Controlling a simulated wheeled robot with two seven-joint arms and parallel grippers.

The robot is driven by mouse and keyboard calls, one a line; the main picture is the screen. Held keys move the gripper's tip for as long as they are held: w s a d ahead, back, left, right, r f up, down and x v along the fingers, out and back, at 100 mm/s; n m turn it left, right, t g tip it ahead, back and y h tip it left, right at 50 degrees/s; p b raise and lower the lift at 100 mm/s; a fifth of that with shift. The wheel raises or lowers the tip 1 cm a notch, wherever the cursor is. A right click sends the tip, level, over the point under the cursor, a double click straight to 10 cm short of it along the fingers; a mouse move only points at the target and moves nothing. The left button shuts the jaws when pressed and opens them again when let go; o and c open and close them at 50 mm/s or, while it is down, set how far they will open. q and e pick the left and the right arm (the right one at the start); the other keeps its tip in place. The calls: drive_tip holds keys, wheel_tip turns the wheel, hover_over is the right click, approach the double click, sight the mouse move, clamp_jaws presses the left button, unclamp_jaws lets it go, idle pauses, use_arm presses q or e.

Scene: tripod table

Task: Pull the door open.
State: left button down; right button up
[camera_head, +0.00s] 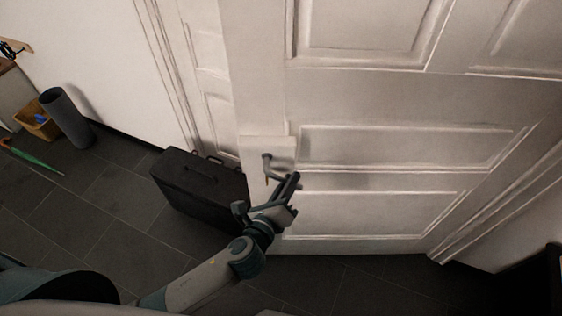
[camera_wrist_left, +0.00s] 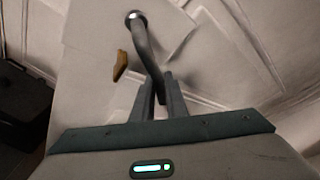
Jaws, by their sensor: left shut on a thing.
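The white panelled door (camera_head: 370,190) fills the middle and right of the head view, its free edge toward the left. A grey lever handle (camera_head: 268,166) sits on a pale plate near that edge. My left gripper (camera_head: 290,183) is at the handle's lower end. In the left wrist view, the handle (camera_wrist_left: 145,45) runs down from its round mount to between the fingers of my left gripper (camera_wrist_left: 159,92), which is shut on it. A small brown piece (camera_wrist_left: 120,65) shows beside the handle. The door stands away from the frame at its left edge. My right gripper is not in view.
A black case (camera_head: 200,188) stands on the dark tiled floor close to the door's left edge. Farther left are a dark cylinder (camera_head: 66,118), a yellow basket (camera_head: 37,125) and a green umbrella-like item (camera_head: 30,158).

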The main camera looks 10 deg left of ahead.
use_arm(q)
drive_tip(key=s, duration=0.2)
drive_tip(key=s+d, duration=0.1)
drive_tip(key=shift+s+d, duration=0.15)
drive_tip(key=shift+s, duration=0.2)
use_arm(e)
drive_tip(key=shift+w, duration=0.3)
use_arm(q)
drive_tip(key=c, duration=1.8)
unclamp_jaws()
drive_tip(key=shift+w, duration=0.1)
drive_tip(key=shift+o, duration=0.2)
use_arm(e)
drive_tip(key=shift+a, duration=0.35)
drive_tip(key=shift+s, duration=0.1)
